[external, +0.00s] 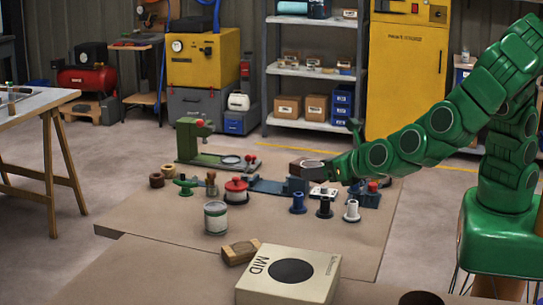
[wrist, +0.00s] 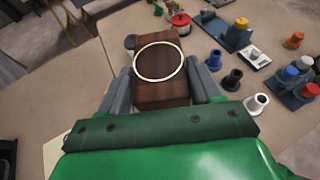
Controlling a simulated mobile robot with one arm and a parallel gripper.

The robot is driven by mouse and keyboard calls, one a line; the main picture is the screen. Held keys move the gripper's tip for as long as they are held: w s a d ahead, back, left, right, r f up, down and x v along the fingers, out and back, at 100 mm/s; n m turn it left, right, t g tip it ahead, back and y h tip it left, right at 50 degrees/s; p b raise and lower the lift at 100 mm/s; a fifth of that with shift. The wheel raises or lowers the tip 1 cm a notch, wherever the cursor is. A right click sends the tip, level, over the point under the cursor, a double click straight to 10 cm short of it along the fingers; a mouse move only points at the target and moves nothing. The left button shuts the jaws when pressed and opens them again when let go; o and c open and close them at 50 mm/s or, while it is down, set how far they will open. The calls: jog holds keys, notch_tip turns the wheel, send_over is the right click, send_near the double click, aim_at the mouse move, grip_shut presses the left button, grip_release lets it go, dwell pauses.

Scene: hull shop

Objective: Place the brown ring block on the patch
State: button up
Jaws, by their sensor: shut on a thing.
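The brown ring block (wrist: 160,94) fills the middle of the wrist view, a dark wooden block with a white ring on its top face. My gripper (wrist: 159,76) is shut on it, a grey finger along each side. In the external view my gripper (external: 322,169) holds the block (external: 298,168) above the back of the brown work surface. A dark round patch (external: 291,271) lies on top of a cream box (external: 262,290) marked MID at the front, well apart from the block. I cannot see the patch in the wrist view.
Blue, black and white spools (external: 324,207) stand below my gripper. A tin (external: 215,217), a red-topped pot (external: 236,190) and a green press (external: 192,142) stand to the left. A wooden block (external: 240,252) lies beside the box. The surface between tin and spools is fairly clear.

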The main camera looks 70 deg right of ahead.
jog(key=shift+f, duration=9.95)
jog(key=shift+f, duration=0.1)
jog(key=o, duration=1.1)
jog(key=shift+s, duration=0.15)
jog(key=shift+v, duration=5.9)
